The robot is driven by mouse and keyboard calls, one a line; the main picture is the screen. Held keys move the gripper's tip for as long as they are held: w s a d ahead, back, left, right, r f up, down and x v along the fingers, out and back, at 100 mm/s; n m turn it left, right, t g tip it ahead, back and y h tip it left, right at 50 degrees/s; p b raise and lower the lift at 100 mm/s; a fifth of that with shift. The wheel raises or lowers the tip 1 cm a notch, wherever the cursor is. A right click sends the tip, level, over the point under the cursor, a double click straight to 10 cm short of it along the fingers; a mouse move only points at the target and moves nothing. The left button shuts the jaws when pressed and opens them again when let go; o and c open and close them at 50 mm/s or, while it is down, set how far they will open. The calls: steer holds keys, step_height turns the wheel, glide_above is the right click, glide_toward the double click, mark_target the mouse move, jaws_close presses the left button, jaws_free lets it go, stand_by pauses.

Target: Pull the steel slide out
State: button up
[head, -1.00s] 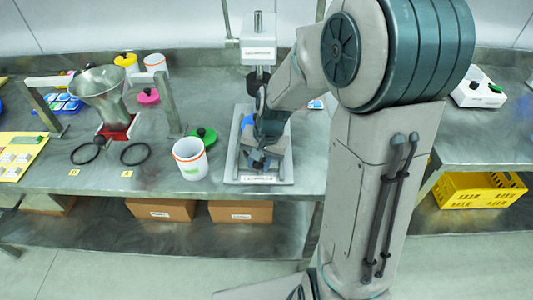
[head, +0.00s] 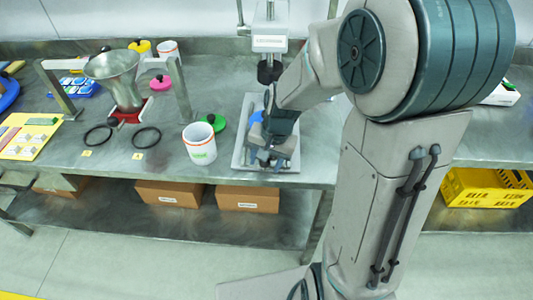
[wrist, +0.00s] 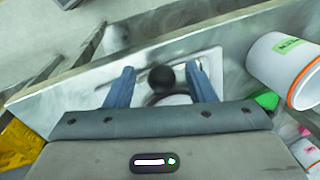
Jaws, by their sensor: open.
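My gripper (head: 272,158) is low over the front part of a pale shallow tray (head: 240,158) on the steel bench. In the wrist view its two blue fingers (wrist: 160,86) stand apart, with a dark round knob (wrist: 161,76) between them. I cannot tell whether either finger touches the knob. I cannot make out a steel slide for certain; my wrist and gripper hide part of the tray.
A white jar with an orange rim (head: 200,148) stands just left of the tray. A green lid (head: 217,123) lies behind it. A grey column device (head: 270,40) stands behind the tray. Two black rings (head: 147,137) lie before the hopper. Cardboard boxes (head: 168,193) sit below.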

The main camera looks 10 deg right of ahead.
step_height(320, 180, up, 14)
steer(key=s+d, duration=0.1)
steer(key=d, duration=0.1)
steer(key=shift+f+p, duration=0.25)
steer(key=shift+p, duration=0.1)
steer(key=shift+s+d, duration=0.1)
steer(key=s+d+n+t+h, duration=0.1)
steer(key=s+n, duration=0.1)
steer(key=s, duration=0.3)
steer(key=s+d+f+n+h, duration=0.1)
steer(key=s+n, duration=0.2)
steer(key=s, duration=0.3)
steer(key=shift+s+d+f+t, duration=0.2)
steer(key=shift+s+d+t, duration=0.05)
steer(key=shift+d+t, duration=0.15)
